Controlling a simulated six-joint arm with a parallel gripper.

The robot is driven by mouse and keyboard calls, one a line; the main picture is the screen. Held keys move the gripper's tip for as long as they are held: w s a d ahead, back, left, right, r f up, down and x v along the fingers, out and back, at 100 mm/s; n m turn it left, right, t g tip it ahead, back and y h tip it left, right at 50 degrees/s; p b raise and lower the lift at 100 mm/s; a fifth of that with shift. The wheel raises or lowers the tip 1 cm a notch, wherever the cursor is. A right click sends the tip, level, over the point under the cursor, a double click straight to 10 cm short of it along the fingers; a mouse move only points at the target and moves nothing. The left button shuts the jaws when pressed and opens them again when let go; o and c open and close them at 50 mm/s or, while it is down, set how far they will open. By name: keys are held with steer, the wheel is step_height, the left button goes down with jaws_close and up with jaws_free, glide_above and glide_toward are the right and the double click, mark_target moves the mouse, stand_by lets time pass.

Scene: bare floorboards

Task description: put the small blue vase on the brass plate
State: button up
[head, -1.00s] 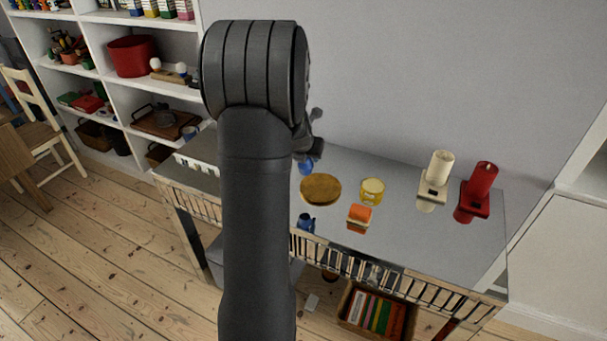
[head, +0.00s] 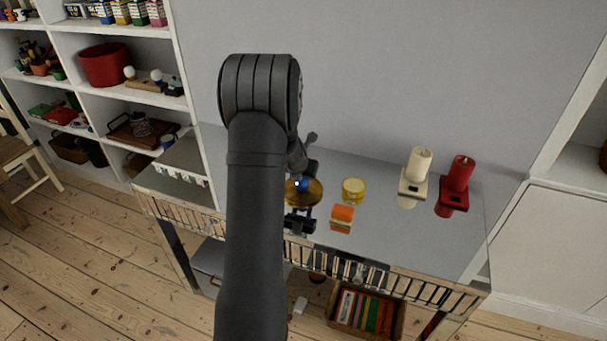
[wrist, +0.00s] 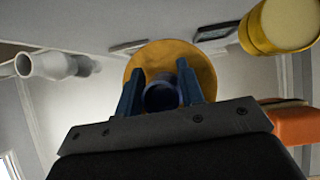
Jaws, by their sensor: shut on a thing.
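The small blue vase (wrist: 161,97) is between the two dark blue fingers of my gripper (wrist: 158,74), which is shut on it. In the head view the vase (head: 304,184) shows as a small blue spot against the brass plate (head: 314,194), just below the end of my arm. The round brass plate (wrist: 205,62) also shows beyond the fingertips in the wrist view. I cannot tell whether the vase touches the plate. My arm hides the plate's left side in the head view, and the fingers hide much of the vase in the wrist view.
A yellow pot (head: 354,190) stands right of the plate, with an orange block (head: 342,217) in front of it. The shiny tabletop (head: 400,240) is clear at front right.

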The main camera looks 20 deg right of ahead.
steer(key=o, duration=1.1)
steer(key=shift+f, duration=0.15)
steer(key=shift+r, duration=0.35)
steer(key=v, duration=1.1)
steer(key=shift+s+a+r, duration=0.2)
steer(key=shift+s, duration=0.05)
steer(key=x, duration=1.2)
steer(key=shift+f, duration=0.15)
